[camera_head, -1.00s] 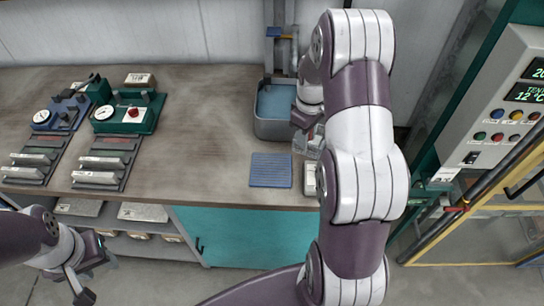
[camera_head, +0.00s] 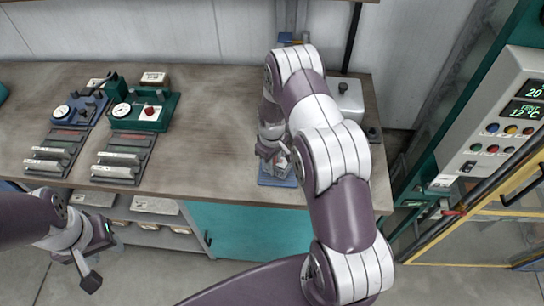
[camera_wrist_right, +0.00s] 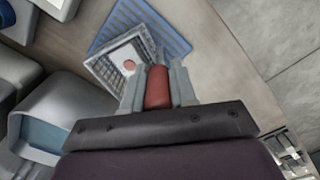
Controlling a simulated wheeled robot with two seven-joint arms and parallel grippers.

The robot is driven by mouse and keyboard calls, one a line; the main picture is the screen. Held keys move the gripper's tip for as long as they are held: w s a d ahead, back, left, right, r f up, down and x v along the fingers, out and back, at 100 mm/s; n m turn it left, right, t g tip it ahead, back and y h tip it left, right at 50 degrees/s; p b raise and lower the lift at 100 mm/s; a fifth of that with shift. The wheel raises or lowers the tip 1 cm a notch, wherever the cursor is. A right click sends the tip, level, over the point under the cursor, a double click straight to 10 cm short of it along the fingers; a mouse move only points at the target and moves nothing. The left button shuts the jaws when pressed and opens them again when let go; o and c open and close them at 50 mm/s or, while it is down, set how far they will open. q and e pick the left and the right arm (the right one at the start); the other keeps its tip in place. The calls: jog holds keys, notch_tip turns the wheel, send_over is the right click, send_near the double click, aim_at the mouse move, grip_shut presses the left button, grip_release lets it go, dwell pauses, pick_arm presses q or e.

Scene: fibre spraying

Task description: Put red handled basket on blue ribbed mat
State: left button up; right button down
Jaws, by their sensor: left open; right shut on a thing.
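My right gripper (camera_head: 275,160) is shut on the red handle (camera_wrist_right: 157,86) of the basket. The basket (camera_wrist_right: 112,68) is light grey with a grid-like wall and a pale inside with a red spot; only a bit of it shows in the head view (camera_head: 284,163). The blue ribbed mat (camera_wrist_right: 160,27) lies flat on the bench, and the basket overlaps it in the wrist view. Whether the basket touches the mat, I cannot tell. My left gripper (camera_head: 97,258) is open and empty, in front of the bench.
A grey bin with a blue inside (camera_wrist_right: 45,120) stands near the basket. Green (camera_head: 145,112) and blue (camera_head: 80,110) gauge devices and slotted racks (camera_head: 118,160) are at the left. The bench middle (camera_head: 205,130) is clear. A control panel (camera_head: 500,120) stands at the right.

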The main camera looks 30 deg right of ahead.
jog(key=shift+f, duration=0.1)
jog(key=c, duration=0.9)
grip_release()
